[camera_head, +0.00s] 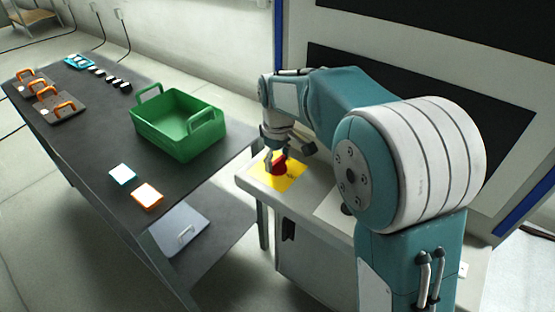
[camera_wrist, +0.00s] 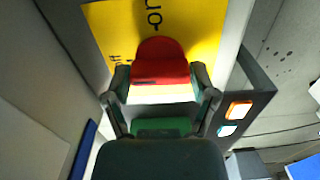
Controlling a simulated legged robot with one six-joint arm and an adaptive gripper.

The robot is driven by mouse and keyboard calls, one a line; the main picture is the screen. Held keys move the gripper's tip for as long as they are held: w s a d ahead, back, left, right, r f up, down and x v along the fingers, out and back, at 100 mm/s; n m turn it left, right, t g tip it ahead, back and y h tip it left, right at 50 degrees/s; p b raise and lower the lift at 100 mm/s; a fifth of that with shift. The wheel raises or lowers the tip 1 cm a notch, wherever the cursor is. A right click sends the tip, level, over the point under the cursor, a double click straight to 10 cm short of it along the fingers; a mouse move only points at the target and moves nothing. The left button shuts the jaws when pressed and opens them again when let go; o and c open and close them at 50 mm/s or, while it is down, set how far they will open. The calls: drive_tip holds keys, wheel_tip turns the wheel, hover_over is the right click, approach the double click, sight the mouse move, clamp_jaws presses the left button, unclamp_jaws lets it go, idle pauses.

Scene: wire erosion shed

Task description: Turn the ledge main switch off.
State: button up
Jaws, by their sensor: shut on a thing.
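The ledge main switch is a red rotary knob (camera_head: 279,168) on a yellow plate (camera_head: 293,177), set on the pale ledge (camera_head: 255,184) of the cabinet. In the wrist view the red knob (camera_wrist: 160,60) sits between the fingers of my gripper (camera_wrist: 161,78), which is shut on it. The yellow plate (camera_wrist: 105,22) shows black lettering, partly hidden, with "on" readable beyond the knob. In the head view my gripper (camera_head: 272,158) reaches down onto the knob from above. The knob's exact angle is hard to tell.
Left of the ledge stands a dark table (camera_head: 85,150) with a green crate (camera_head: 178,138), a blue-and-white block (camera_head: 122,174), an orange-and-white block (camera_head: 148,196) and orange-handled pieces (camera_head: 65,109). A gap separates table and ledge. The cabinet's dark panels rise behind my arm.

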sight(277, 159)
drive_tip(key=shift+f+n, duration=0.1)
drive_tip(key=shift+n, duration=0.3)
drive_tip(key=o, duration=1)
drive_tip(key=shift+a, duration=0.1)
wheel_tip(277, 159, up, 12)
drive_tip(key=shift+w, duration=0.1)
